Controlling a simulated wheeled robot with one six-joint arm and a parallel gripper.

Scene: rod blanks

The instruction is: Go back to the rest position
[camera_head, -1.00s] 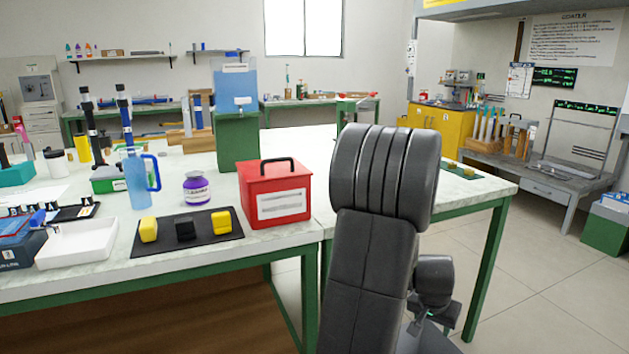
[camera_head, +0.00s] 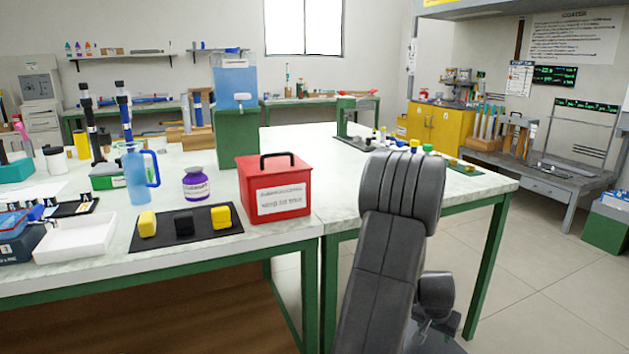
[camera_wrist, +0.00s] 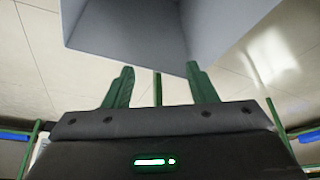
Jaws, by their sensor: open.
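My gripper (camera_wrist: 160,68) shows in the wrist view with its two green fingers apart and nothing between them. Pale floor tiles show beyond the fingers. In the head view my dark grey arm stands in front of the right-hand table, and the fingers cannot be made out there.
The white-topped table (camera_head: 300,232) has green legs close to my arm. A red box (camera_head: 275,190) stands near its front edge, left of my arm. A dark mat (camera_head: 165,236) bears yellow and black blocks. Open floor (camera_head: 545,290) lies to the right.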

